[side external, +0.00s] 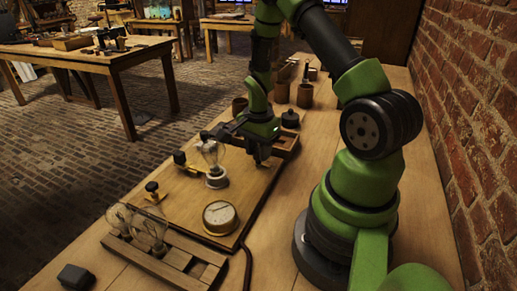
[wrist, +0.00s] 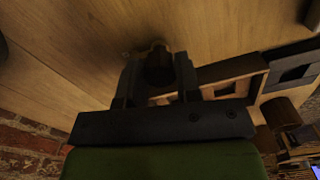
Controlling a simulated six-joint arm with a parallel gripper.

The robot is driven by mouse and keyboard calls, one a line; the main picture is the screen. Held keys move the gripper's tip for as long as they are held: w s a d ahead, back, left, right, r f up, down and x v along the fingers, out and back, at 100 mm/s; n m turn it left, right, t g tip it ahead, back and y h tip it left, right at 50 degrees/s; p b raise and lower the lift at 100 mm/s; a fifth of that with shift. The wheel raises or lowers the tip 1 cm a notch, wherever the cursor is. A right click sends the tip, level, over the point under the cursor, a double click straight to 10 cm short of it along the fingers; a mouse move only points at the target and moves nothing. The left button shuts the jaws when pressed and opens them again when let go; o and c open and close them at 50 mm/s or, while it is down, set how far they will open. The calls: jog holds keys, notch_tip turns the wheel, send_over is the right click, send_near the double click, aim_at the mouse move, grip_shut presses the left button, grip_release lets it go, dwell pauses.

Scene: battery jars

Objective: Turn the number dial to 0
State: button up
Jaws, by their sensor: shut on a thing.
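In the wrist view a dark round knob (wrist: 159,62), which I take to be the number dial, stands on the wooden board. My gripper (wrist: 158,80) has one finger on each side of it and is shut on it. Any numbers or pointer on the dial are too dark or hidden to read, so its setting cannot be told. In the side view my gripper (side external: 262,158) points down at the far right part of the board (side external: 190,190), and it hides the dial there.
A bulb (side external: 212,160) and a round brass gauge (side external: 220,216) stand on the board. A wooden rack (side external: 170,262) with glass bulbs (side external: 150,228) is at the front. Brown jars (side external: 304,95) and a dark lidded jar (side external: 290,118) stand behind. A brick wall (side external: 470,120) bounds the right.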

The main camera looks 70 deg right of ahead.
jog(key=n, duration=1.1)
jog(key=shift+n, duration=0.3)
jog(key=n, duration=1.1)
dwell(0.4)
jog(key=o, duration=0.9)
notch_tip(320, 180, up, 10)
